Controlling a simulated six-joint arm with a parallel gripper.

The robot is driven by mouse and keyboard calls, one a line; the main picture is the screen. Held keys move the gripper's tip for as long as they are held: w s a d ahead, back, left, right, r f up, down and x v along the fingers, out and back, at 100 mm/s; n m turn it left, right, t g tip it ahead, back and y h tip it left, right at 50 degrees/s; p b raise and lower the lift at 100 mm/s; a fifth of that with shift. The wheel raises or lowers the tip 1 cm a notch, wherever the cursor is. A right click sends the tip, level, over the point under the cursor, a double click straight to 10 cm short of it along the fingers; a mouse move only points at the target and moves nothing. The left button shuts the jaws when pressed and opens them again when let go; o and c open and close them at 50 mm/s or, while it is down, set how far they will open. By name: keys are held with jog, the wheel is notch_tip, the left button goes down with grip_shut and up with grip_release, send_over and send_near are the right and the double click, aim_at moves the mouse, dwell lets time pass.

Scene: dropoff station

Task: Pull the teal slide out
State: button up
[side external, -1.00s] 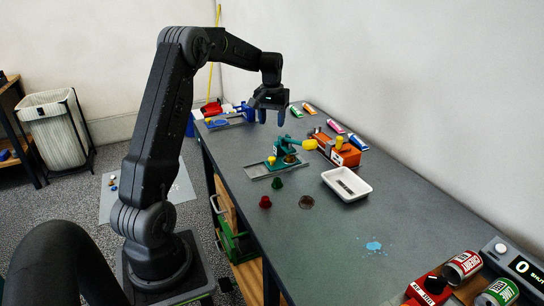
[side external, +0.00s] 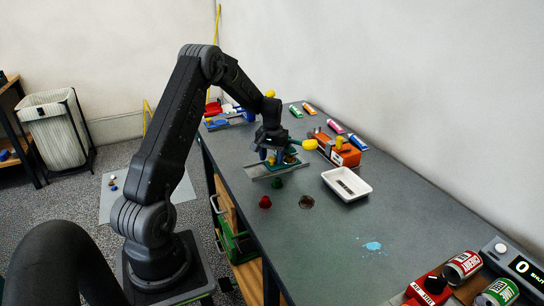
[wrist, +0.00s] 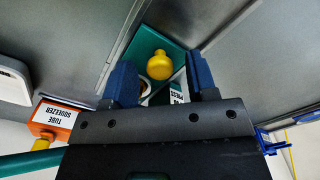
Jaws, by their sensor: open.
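The teal slide (wrist: 146,42) shows in the wrist view as a flat teal plate with a round yellow knob (wrist: 160,65). It lies on a grey rail plate (side external: 256,172). My gripper (wrist: 161,80) is open, with one blue finger on each side of the knob's line; I cannot tell whether either touches it. In the side view my gripper (side external: 271,157) is low over the teal press and hides most of the slide. A white label reading PRESS (wrist: 179,90) is partly hidden between the fingers.
An orange tube squeezer (side external: 345,154) stands right of the press, near the press lever's yellow end (side external: 309,144). The table front is mostly clear.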

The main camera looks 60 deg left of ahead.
jog(key=shift+c, duration=0.4)
grip_shut()
